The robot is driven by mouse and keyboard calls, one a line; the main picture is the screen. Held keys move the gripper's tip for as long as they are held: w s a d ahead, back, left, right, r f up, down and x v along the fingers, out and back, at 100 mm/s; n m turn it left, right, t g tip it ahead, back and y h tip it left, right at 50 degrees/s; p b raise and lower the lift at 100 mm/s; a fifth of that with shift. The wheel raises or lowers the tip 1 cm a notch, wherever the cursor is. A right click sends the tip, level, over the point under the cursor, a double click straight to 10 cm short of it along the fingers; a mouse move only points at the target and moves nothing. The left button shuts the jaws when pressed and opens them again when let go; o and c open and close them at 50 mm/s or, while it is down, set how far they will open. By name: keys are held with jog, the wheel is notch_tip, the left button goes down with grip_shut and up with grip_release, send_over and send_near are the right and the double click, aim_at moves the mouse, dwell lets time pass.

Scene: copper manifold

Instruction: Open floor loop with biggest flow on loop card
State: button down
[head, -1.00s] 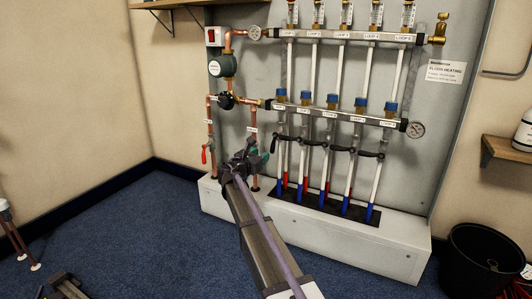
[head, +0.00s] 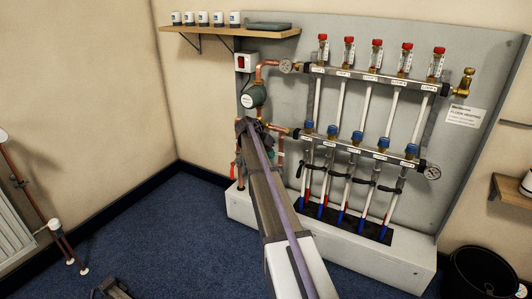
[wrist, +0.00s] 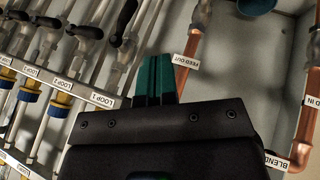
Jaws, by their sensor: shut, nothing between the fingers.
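The copper manifold shows in the head view. Its upper bar (head: 375,79) carries several clear flow meters with red caps (head: 376,42). Its lower bar (head: 370,148) carries several blue valve caps (head: 357,136). The loop labels are too small to read there.
A green round pump (head: 252,95) and copper pipes stand left of the manifold. In the wrist view, a FEED OUT pipe (wrist: 190,52) is right of my fingers. Black lever handles (wrist: 86,32) are at upper left. A shelf with cups (head: 230,32) is above. A black bucket (head: 480,275) is at lower right.

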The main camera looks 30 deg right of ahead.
aim_at(300, 170)
jog(key=s+d+f+b, duration=0.4)
jog(key=d+f+b, duration=0.4)
jog(key=f+b, duration=0.1)
jog(key=shift+d, duration=0.4)
jog(key=shift+s, duration=0.2)
jog(key=shift+s+d+f, duration=0.15)
jog(key=shift+s+d, duration=0.2)
jog(key=shift+s, duration=0.1)
